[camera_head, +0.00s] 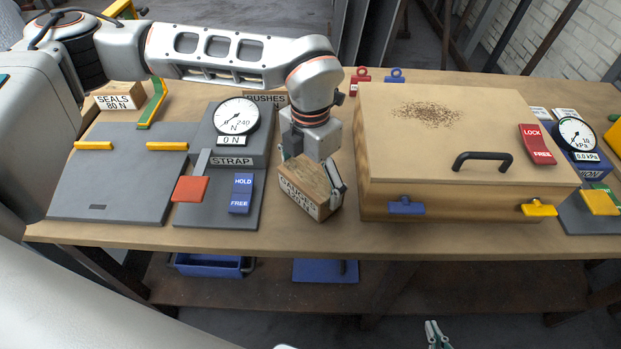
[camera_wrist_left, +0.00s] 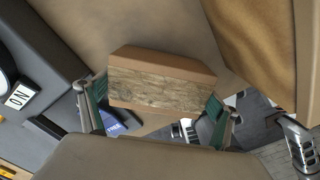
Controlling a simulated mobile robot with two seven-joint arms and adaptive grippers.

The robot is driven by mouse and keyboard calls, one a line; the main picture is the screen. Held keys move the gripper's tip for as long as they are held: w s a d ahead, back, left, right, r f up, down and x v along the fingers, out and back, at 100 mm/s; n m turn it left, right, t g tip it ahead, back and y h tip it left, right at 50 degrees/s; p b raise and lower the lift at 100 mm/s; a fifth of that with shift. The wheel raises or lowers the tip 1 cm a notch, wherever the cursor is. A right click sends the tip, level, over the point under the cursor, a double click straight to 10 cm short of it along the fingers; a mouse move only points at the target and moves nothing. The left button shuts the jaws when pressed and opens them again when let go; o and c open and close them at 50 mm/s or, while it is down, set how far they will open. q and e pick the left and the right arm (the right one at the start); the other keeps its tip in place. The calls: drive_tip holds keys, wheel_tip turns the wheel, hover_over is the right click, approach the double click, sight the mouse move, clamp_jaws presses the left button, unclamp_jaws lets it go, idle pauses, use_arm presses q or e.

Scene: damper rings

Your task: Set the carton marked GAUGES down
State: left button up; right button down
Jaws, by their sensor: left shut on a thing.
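The carton marked GAUGES (camera_head: 300,198) is a small brown box with a white label on its front side. It sits tilted in the picture between the strap station and the large wooden box, near the table's front edge. My left gripper (camera_head: 312,174) is shut on it from above, one finger on each side. In the left wrist view the carton (camera_wrist_left: 163,85) fills the space between the fingers. I cannot tell whether its underside touches the table. My right gripper (camera_head: 437,334) shows only in part at the bottom edge, away from the carton; its opening is unclear.
The wooden box (camera_head: 450,150) with a black handle stands close on the right. The STRAP station (camera_head: 215,205) with a dial is close on the left. Cartons marked SEALS (camera_head: 118,97) and BRUSHES (camera_head: 266,97) stand behind. Bare table (camera_head: 300,238) lies in front.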

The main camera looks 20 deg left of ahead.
use_arm(q)
drive_tip(key=shift+f, duration=0.15)
drive_tip(key=o, duration=1.5)
drive_tip(key=shift+c, duration=0.2)
wheel_tip(320, 180, up, 12)
clamp_jaws()
